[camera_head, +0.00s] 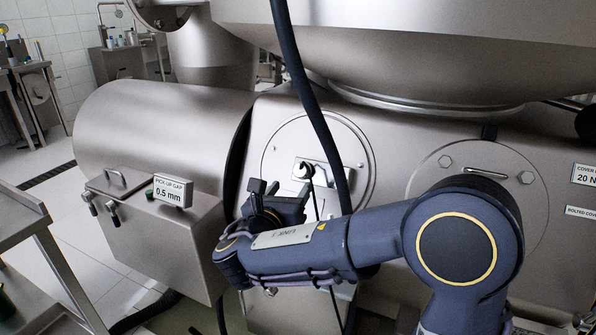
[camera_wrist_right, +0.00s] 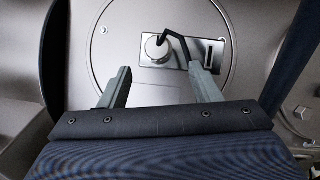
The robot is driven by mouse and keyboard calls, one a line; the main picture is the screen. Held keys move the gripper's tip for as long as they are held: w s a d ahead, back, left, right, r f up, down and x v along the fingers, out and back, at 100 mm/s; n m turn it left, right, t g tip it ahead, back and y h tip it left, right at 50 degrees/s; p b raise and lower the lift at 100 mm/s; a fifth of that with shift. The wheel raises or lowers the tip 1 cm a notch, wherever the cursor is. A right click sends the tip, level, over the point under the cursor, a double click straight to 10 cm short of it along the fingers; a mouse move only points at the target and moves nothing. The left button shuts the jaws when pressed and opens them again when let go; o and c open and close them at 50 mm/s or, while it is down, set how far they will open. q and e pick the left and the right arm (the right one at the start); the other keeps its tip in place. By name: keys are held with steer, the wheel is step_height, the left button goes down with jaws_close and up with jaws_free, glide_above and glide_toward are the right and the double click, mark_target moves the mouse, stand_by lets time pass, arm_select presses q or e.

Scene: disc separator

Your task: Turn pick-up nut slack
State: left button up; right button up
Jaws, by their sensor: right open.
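The pick-up nut appears to be the pale round knob (camera_head: 303,171) on the machine's circular cover in the head view; the task name is not readable on it. In the right wrist view the knob (camera_wrist_right: 155,50) sits on a small rectangular plate (camera_wrist_right: 210,54), with a black hooked piece over its top and right side. My right gripper (camera_head: 264,188) is open and empty in front of the cover, below and left of the knob. In the wrist view its two fingers (camera_wrist_right: 160,72) point toward the knob, spread on either side below it, not touching it. My left gripper is not in view.
A box with a "PICK-UP GAP 0.5 mm" sign (camera_head: 173,191) stands left of the gripper. A thick dark hose (camera_head: 302,80) hangs in front of the cover, right of the knob. A bolted round cover (camera_head: 480,160) lies farther right. A metal table (camera_head: 20,215) is at the left edge.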

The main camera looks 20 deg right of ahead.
mark_target(299, 172)
steer(key=b+x, duration=0.2)
steer(key=x, duration=0.5)
steer(key=shift+w+r, duration=0.15)
steer(key=shift+w, duration=0.25)
steer(key=shift+c, duration=0.3)
steer(key=c, duration=0.9)
